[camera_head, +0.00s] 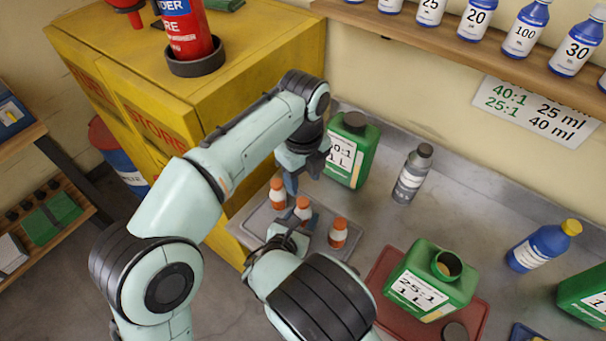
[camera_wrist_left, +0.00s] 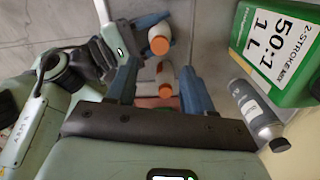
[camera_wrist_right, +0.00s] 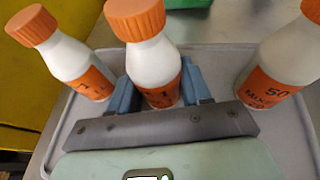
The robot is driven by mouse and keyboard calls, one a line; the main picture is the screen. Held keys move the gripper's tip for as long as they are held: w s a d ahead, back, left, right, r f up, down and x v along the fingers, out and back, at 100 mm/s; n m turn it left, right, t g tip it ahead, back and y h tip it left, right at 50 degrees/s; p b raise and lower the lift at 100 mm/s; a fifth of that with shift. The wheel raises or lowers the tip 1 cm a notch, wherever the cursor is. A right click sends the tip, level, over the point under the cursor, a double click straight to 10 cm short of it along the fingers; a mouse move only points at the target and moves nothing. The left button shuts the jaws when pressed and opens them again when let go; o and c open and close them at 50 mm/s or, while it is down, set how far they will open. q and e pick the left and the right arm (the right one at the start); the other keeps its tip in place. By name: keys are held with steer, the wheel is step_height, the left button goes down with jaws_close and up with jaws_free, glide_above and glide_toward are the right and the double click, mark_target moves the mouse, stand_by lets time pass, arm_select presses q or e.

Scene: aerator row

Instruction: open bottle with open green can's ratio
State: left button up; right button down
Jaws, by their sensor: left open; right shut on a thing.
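The open green can (camera_head: 432,282), labelled 25:1, 1 L, stands uncapped on a red tray (camera_head: 378,270); a dark cap (camera_head: 454,332) lies beside it. Three white bottles with orange caps stand on a grey tray (camera_head: 262,222): left (camera_wrist_right: 68,58), middle (camera_wrist_right: 152,55) and right (camera_wrist_right: 280,65). The right one's label begins with 50; the other two labels are only partly readable. My right gripper (camera_wrist_right: 158,90) is shut on the middle bottle, its cap on. My left gripper (camera_wrist_left: 160,88) is open above the bottles, its fingers around none of them.
A capped green 50:1 can (camera_head: 350,150) and a grey bottle (camera_head: 411,175) stand behind the tray. A blue bottle (camera_head: 543,246) stands at right. A wall sign (camera_head: 538,110) lists 40:1 25 ml and 25:1 40 ml. A yellow cabinet (camera_head: 250,80) borders the counter's left.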

mark_target(303, 201)
arm_select(q)
steer(key=shift+m, duration=0.7)
steer(key=shift+f, duration=0.3)
step_height(303, 201, down, 7)
steer(key=shift+f, duration=0.2)
